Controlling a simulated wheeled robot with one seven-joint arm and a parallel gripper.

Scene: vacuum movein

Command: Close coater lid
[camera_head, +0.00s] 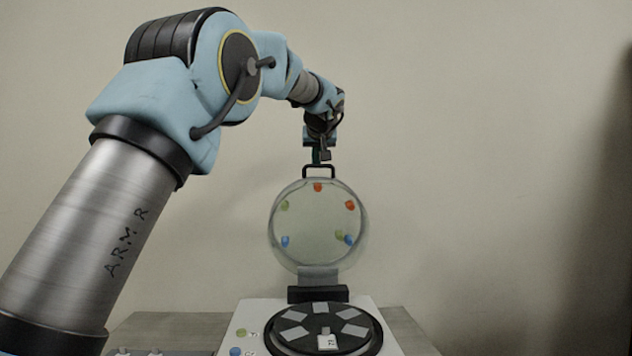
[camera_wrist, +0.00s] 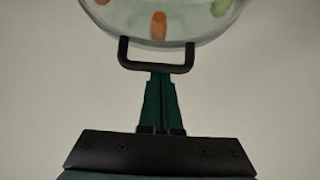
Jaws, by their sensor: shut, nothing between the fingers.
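The coater lid (camera_head: 318,222) is a clear round dome with a black handle (camera_head: 319,169) at its top. It stands upright on a hinge (camera_head: 318,293) behind the coater base (camera_head: 385,335), so the coater is open. My gripper (camera_head: 317,163) is at the handle, at the top of the raised lid. In the wrist view my gripper (camera_wrist: 161,76) has its dark green fingers together, with their tips at the bar of the handle (camera_wrist: 156,67). I cannot tell whether the tips touch the bar. The lid's edge (camera_wrist: 185,42) shows beyond the handle.
A black round turntable (camera_head: 322,328) with several grey pads and one white labelled piece (camera_head: 327,341) lies in front of the hinge. Coloured buttons (camera_head: 241,333) sit on the base's left side. A grey table (camera_head: 170,330) is below. The wall behind is plain.

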